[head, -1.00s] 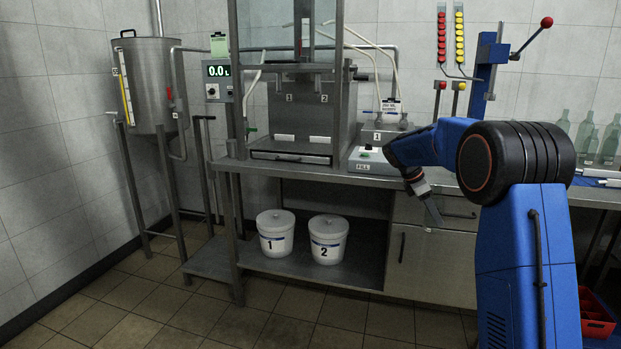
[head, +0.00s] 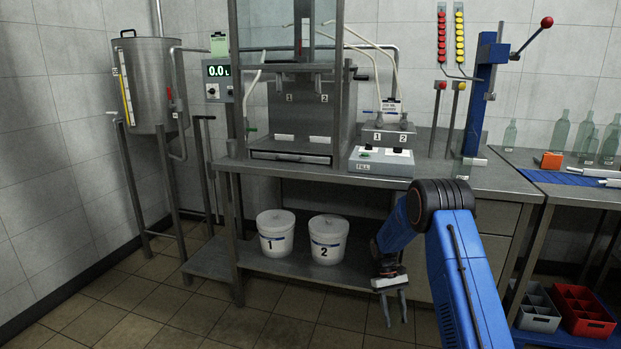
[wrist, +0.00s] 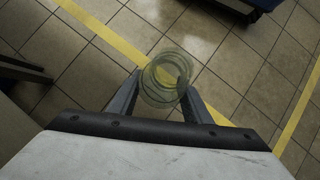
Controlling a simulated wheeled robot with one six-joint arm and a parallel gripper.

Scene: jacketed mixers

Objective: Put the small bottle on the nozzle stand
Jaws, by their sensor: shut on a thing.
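My gripper (head: 395,308) hangs low in front of the bench, fingers pointing down. In the wrist view it is shut on a clear greenish glass bottle (wrist: 165,80), seen nearly end-on between the two fingers. The bottle cannot be made out in the head view, so its full shape and size are unclear. A filling unit (head: 381,161) marked FILL, with places 1 and 2 and hoses above, stands on the bench, up and behind my gripper. A glass-fronted cabinet (head: 335,95), also marked 1 and 2, stands left of it. I cannot tell which is the nozzle stand.
Two white lidded buckets, 1 (head: 275,238) and 2 (head: 327,243), stand on the low shelf left of my gripper. A blue press (head: 480,95) stands on the bench. Several glass bottles (head: 586,135) stand at right. Grey (head: 538,310) and red (head: 582,312) crates sit low at right.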

